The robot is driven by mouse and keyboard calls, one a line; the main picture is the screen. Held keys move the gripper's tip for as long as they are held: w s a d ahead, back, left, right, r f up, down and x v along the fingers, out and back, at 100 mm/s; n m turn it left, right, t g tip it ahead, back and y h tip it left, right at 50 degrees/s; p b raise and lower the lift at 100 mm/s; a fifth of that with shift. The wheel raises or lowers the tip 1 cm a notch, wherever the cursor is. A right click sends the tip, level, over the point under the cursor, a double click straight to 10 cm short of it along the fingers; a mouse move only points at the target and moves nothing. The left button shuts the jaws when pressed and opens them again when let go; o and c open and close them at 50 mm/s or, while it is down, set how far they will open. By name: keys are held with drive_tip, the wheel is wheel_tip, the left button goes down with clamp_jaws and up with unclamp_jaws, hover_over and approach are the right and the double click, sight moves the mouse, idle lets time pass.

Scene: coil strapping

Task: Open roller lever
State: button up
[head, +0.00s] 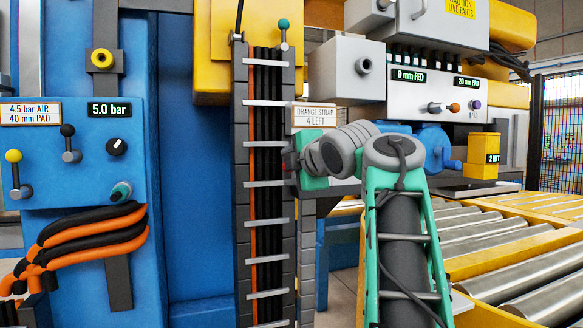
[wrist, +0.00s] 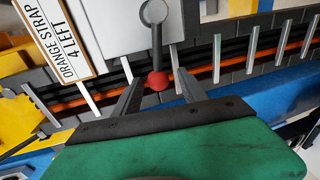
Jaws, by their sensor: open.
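A lever with a red ball knob (wrist: 157,81) and a grey pivot hangs from a white box (wrist: 115,30) in the wrist view. No label names it as the roller lever. My gripper (wrist: 160,83) is open, with its two grey fingers on either side of the red knob. I cannot tell whether either finger touches it. In the head view my arm reaches left to the cable chain, and my gripper (head: 291,163) is seen from behind, its fingers mostly hidden. The "ORANGE STRAP 4 LEFT" sign (head: 314,117) is just above it and also shows in the wrist view (wrist: 60,40).
The cable chain (head: 243,180) with metal crossbars runs upright beside my gripper. A blue panel (head: 80,185) at left carries several levers and orange and black hoses. A roller conveyor (head: 500,240) lies at right. A teal-knobbed lever (head: 283,27) tops the chain.

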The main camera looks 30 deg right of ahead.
drive_tip(key=p+v, duration=0.1)
drive_tip(key=v, duration=0.7)
drive_tip(key=shift+w, duration=0.1)
